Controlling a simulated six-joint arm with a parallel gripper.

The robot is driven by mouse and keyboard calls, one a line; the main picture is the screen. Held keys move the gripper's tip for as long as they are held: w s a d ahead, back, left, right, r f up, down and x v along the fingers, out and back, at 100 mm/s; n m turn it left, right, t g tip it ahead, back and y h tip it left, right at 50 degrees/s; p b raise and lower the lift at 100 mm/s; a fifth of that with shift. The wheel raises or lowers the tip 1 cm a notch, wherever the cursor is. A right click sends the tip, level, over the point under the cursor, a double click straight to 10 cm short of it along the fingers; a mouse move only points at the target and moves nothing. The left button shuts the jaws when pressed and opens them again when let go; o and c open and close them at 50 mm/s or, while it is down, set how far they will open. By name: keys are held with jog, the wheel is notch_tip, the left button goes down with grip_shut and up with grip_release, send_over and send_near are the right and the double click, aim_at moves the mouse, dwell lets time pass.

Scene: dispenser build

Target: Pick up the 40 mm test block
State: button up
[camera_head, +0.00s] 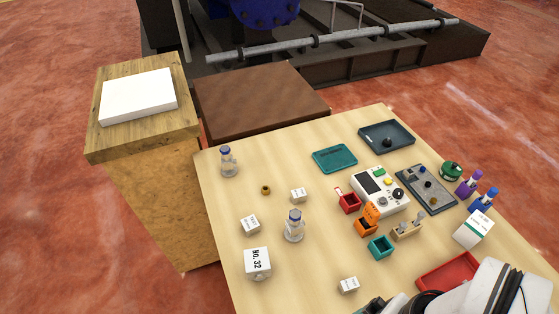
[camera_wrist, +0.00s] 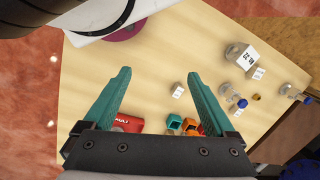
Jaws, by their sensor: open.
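Several white test blocks are in view, and I cannot tell which is the 40 mm one. In the head view a large block (camera_head: 257,263) marked "No.32" stands at the table's left front. Smaller blocks are at left (camera_head: 250,224), behind it (camera_head: 298,195), and at front centre (camera_head: 348,285); their labels are unreadable. In the wrist view my gripper (camera_wrist: 158,74) is open with nothing between its teal fingers. A small block (camera_wrist: 177,90) shows beside the right fingertip, apart from it in the picture. The large block (camera_wrist: 245,57) is further right.
Two clear bottles (camera_head: 294,226) (camera_head: 228,162) and a brass ring (camera_head: 266,190) stand near the blocks. Small bins (camera_head: 380,247), a white device (camera_head: 380,190) and trays (camera_head: 335,158) fill the right side. A red tray (camera_head: 447,272) is at front right. Table between is bare.

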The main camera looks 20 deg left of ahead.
aim_at(248, 225)
jog(key=w+a+f+n+t+h, duration=0.15)
jog(key=w+a+n+h, duration=0.35)
jog(key=n, duration=0.5)
jog(key=w+a+f+n+h, duration=0.2)
jog(key=w+a+n+h, duration=0.2)
jog(key=w+n, duration=0.45)
jog(key=a+f+n+t, duration=0.2)
jog(key=a+n, duration=0.2)
jog(key=a, duration=0.1)
jog(key=a+f+n+t, duration=0.2)
jog(key=a+n+t, duration=0.1)
jog(key=a+n, duration=0.1)
jog(key=a+f+n+t, duration=0.2)
jog(key=a+f+n, duration=0.1)
jog(key=a, duration=0.4)
jog(key=shift+s+n+t, duration=0.15)
jog(key=shift+n+t, duration=0.2)
jog(key=shift+n, duration=0.3)
jog(key=s+a+f+n+t+y, duration=0.45)
jog(key=a+f+n, duration=0.2)
jog(key=a, duration=0.35)
jog(key=shift+n+h, duration=0.45)
jog(key=shift+h, duration=0.1)
jog(key=x, duration=1.4)
jog(key=shift+w+d, duration=0.1)
jog(key=shift+w, duration=0.15)
grip_shut()
